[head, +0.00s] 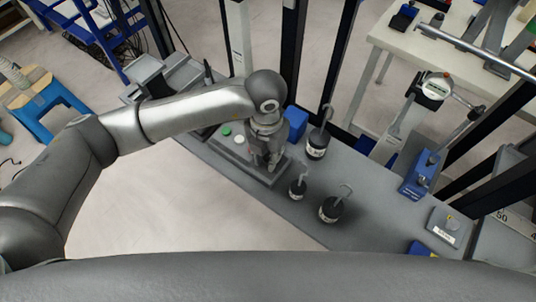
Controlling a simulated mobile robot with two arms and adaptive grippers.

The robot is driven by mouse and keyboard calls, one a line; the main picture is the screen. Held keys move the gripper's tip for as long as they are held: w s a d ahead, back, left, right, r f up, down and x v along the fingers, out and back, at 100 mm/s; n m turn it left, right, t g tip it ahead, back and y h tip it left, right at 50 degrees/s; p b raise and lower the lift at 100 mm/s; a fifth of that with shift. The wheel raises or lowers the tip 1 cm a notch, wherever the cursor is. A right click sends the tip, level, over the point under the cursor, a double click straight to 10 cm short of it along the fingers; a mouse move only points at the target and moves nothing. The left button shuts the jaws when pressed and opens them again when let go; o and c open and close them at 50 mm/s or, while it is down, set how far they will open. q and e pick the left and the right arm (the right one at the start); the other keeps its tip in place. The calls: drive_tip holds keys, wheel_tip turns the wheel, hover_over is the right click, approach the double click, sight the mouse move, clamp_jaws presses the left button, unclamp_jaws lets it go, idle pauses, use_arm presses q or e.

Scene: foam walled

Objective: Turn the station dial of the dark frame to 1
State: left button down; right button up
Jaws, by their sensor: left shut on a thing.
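My left arm comes in from the left, and my left gripper (267,160) points down at the right part of a dark grey control box (228,151). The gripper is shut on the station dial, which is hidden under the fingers. The dial's pointer and its numbers cannot be read. A green button (226,130) and a white button (239,140) show on the box left of the gripper. The dark frame (291,60) has upright posts around the grey bench. My right gripper is not in view.
Several black weights with hooks stand close right of the gripper, one at the front (331,209). A blue block (296,120) is just behind it. A blue-based dial gauge stand (417,180) is further right. The bench's front edge borders open floor (170,205).

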sight(267, 158)
use_arm(q)
drive_tip(key=shift+n, duration=0.3)
drive_tip(key=c, duration=1.3)
unclamp_jaws()
drive_tip(key=shift+o, duration=0.2)
drive_tip(key=shift+r, duration=0.15)
drive_tip(key=shift+w+r, duration=0.1)
drive_tip(key=shift+r, duration=3.8)
